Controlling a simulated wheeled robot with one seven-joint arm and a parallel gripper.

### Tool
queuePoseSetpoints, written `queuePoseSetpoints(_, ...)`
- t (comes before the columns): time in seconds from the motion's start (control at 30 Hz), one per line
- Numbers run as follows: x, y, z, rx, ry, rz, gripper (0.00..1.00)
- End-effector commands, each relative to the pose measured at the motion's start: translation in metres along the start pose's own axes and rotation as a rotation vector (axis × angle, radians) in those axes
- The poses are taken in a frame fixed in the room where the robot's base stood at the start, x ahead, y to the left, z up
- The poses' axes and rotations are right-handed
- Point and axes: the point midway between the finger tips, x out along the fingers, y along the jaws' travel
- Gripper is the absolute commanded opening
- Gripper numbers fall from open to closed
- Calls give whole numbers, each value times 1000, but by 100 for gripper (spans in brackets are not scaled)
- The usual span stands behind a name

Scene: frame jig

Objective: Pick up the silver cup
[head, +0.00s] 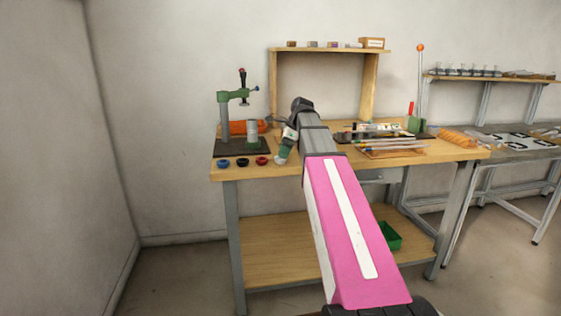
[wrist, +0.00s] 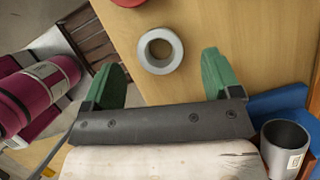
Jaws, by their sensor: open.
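In the head view the silver cup (head: 252,132) is a small grey upright cylinder at the left of the workbench, beside a green clamp stand. My gripper (head: 282,156) is just right of it, low over the bench's front part, apart from it. In the wrist view my gripper (wrist: 165,70) has its two green fingers wide apart with nothing between them. A silver cup (wrist: 284,146) with a white label shows at the lower right, outside the fingers. A grey ring-shaped thing (wrist: 160,69) lies on the wood just beyond the fingertips.
A blue dish (head: 223,163), a black dish (head: 242,162) and a red dish (head: 261,161) line the bench's front left edge. The green clamp stand (head: 224,119) rises behind the cup. An orange roll (head: 238,127) lies behind. Tools and trays fill the right side.

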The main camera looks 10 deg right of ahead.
Motion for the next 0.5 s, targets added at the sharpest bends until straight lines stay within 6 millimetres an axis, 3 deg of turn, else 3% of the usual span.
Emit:
queuePoseSetpoints(0.2,29,1,-3,0,0,2,83)
queuePoseSetpoints(0.47,32,0,-2,0,0,1,83)
queuePoseSetpoints(0.5,32,0,-2,0,0,1,73)
